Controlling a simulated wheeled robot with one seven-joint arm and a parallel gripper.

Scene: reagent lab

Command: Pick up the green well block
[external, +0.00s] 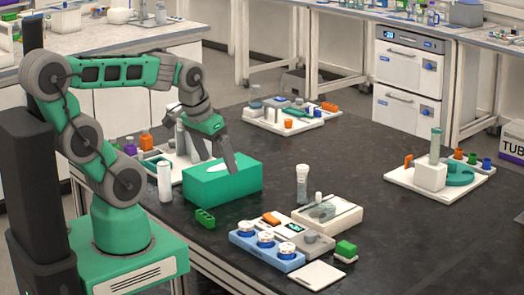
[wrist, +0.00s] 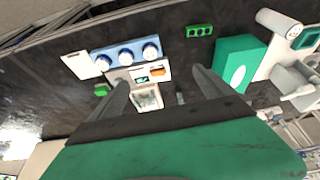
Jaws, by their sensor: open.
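The green well block (external: 204,217), a small bright green block with dark round wells, lies on the black table in front of the green tissue box. In the wrist view the well block (wrist: 199,31) is near the top, beyond the right finger and left of the tissue box. My gripper (external: 219,164) is raised over the table, near the tissue box, apart from the well block. In the wrist view my gripper (wrist: 160,80) has its fingers spread with nothing held between them.
The green tissue box (external: 222,181) stands just behind the well block. A white bottle (external: 165,181) stands to its left. Bare table surrounds the well block.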

